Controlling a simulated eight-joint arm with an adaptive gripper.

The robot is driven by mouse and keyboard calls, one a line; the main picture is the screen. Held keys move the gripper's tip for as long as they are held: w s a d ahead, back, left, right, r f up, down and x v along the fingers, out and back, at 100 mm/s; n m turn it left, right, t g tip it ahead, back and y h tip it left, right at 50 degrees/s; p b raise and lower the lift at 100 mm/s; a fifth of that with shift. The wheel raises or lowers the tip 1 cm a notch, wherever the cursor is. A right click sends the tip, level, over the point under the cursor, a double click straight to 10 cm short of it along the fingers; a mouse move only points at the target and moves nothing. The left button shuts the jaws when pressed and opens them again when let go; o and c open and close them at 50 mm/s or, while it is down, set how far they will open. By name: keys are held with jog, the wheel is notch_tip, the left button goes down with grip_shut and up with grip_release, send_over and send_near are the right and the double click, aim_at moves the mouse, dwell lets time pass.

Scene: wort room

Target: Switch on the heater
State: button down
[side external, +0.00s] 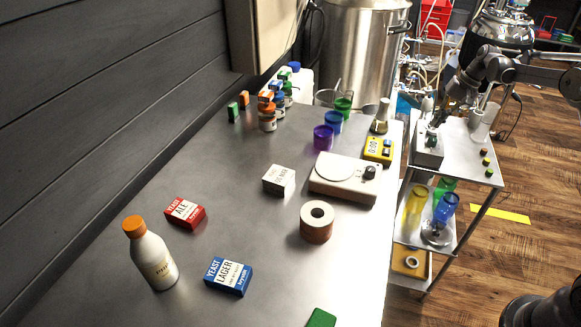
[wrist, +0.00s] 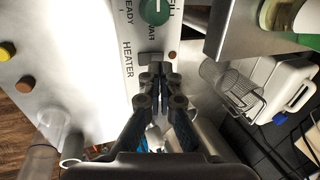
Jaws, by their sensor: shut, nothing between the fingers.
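The heater control box (side external: 428,152) is a pale box on the metal cart at the right of the side external view. In the wrist view its panel (wrist: 98,45) carries the word HEATER, other partly cut lettering, a green round knob (wrist: 155,11) at the top edge and a small brown round spot (wrist: 172,55). A small grey rectangular part (wrist: 150,58) lies just ahead of my fingertips. My gripper (wrist: 161,68) is shut and empty, its tips over the panel below the knob; contact cannot be told. In the side external view my gripper (side external: 437,122) points down at the box.
The steel table (side external: 240,230) to the left carries a scale (side external: 344,178), yellow timer (side external: 379,150), yeast boxes and bottles.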

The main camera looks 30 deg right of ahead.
aim_at(429, 132)
jog(key=shift+x, duration=1.25)
jog(key=shift+w+a+f+g+h, duration=0.1)
jog(key=shift+a+f+g+h, duration=0.15)
jog(key=shift+g+h, duration=0.15)
jog(key=shift+d, duration=0.2)
jog(key=shift+s+d, duration=0.5)
jog(key=shift+s, duration=0.1)
jog(key=shift+r, duration=0.1)
jog(key=s+d+v, duration=0.1)
jog(key=v, duration=1.2)
jog(key=shift+r, duration=0.25)
